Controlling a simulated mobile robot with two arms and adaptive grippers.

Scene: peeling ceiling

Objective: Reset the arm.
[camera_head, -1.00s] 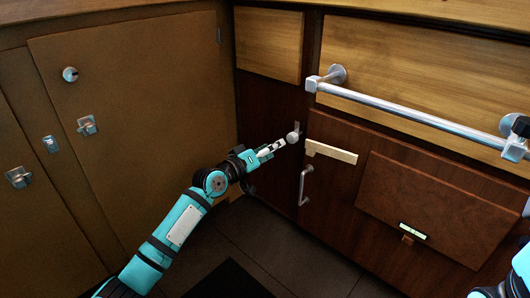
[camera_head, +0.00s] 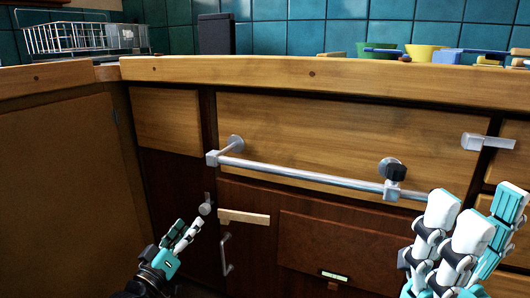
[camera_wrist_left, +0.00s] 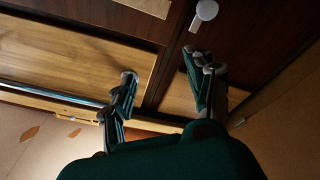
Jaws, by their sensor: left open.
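My left gripper (camera_head: 187,232) is at the lower left of the head view, in front of the dark cabinet front and just below a round metal knob (camera_head: 205,208). The left wrist view shows its two fingers (camera_wrist_left: 168,82) spread apart with nothing between them. The knob also shows in that view (camera_wrist_left: 207,9), beyond the fingertips and apart from them. My right gripper (camera_head: 456,220) is large at the lower right of the head view, in front of the drawers. Its white finger parts sit near each other, and I cannot tell how far they are parted.
A long metal rail (camera_head: 300,175) runs across the wooden drawer front (camera_head: 330,125). A vertical handle (camera_head: 226,254) is right of my left gripper. The countertop (camera_head: 240,72) holds a wire rack (camera_head: 70,40), a dark box (camera_head: 216,34) and several colored items including a yellow bowl (camera_head: 424,53).

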